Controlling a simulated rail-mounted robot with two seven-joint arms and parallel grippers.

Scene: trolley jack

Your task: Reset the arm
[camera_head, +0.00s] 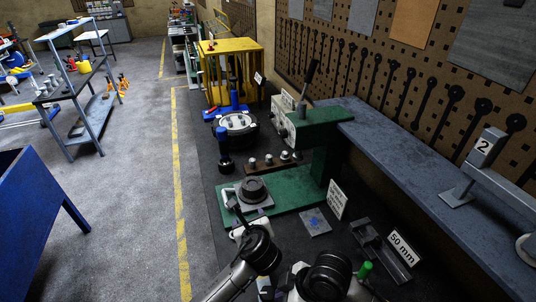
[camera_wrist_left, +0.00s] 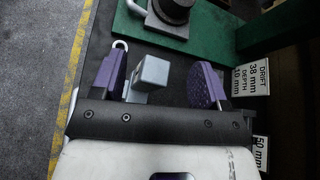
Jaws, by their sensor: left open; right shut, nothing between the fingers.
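A green press (camera_head: 323,130) stands on the bench, with a dark lever (camera_head: 308,82) tilted up from its grey head (camera_head: 292,122). A dark round block (camera_head: 253,190) rests on a grey plate on its green base; part of it also shows in the left wrist view (camera_wrist_left: 172,9). My left gripper (camera_head: 243,226) is near the base's front edge. In the left wrist view its purple fingers (camera_wrist_left: 158,80) are apart, with a grey block (camera_wrist_left: 151,72) seen in the gap; contact cannot be told. My right gripper (camera_head: 326,277) is low in the head view, its fingers mostly hidden.
A tray (camera_head: 380,247) lies by the 50 mm sign (camera_head: 402,247). A drift sign (camera_head: 337,199) stands beside the base. A wooden peg rack (camera_head: 273,163), blue tools (camera_head: 224,152) and a yellow frame (camera_head: 250,58) are farther back. A raised shelf (camera_head: 400,150) bounds the right side.

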